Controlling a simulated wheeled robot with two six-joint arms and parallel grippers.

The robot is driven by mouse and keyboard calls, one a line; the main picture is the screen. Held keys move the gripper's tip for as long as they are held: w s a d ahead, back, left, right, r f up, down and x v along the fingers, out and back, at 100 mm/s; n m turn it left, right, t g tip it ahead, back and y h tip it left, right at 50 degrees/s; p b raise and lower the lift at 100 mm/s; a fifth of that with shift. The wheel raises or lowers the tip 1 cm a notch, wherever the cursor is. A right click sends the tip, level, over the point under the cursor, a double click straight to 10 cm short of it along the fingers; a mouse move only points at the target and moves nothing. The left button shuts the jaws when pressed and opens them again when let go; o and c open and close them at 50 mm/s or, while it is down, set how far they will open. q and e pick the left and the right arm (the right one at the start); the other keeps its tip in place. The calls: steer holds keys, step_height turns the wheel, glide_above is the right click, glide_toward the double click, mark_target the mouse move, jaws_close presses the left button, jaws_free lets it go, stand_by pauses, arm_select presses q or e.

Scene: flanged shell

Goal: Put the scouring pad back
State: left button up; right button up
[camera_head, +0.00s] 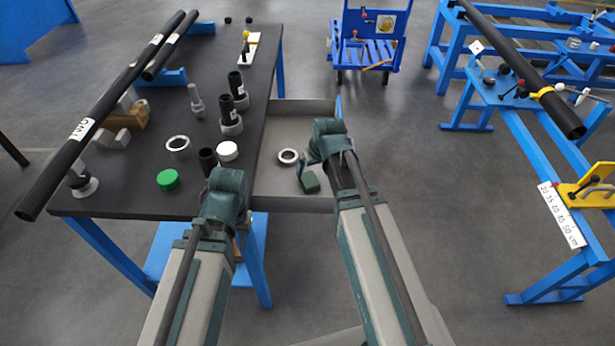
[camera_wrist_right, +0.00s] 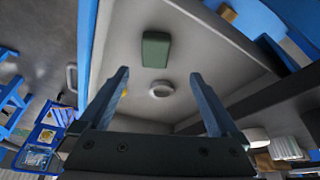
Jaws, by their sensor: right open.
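The dark green scouring pad (camera_head: 310,181) lies in the open grey drawer (camera_head: 290,108) at the table's right side. In the right wrist view the pad (camera_wrist_right: 156,49) lies flat on the drawer floor, beyond my fingertips. My right gripper (camera_wrist_right: 159,74) is open with nothing between its fingers. In the head view its wrist (camera_head: 330,138) is over the drawer, up and right of the pad, and its fingers are hidden. My left gripper (camera_head: 226,185) is at the table's front edge, left of the drawer; its fingers are hidden behind the wrist.
A metal ring (camera_head: 288,157) lies in the drawer near the pad. The dark table (camera_head: 160,205) holds a green cap (camera_head: 168,180), a white cap (camera_head: 228,151), black fittings and long black pipes. A blue cart (camera_head: 370,45) stands behind; a blue pipe bench (camera_head: 530,140) stands right. Floor between is clear.

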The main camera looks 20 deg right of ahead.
steer(key=s+a+n+g+h, duration=0.1)
steer(key=s+a+g, duration=0.1)
steer(key=s+a, duration=0.4)
steer(key=s+a+f+n+g+h, duration=0.1)
steer(key=s+a+g, duration=0.1)
steer(key=s+a, duration=0.5)
steer(key=s, duration=0.5)
steer(key=shift+s+f+g, duration=0.2)
steer(key=shift+s+g, duration=0.1)
steer(key=shift+r, duration=0.15)
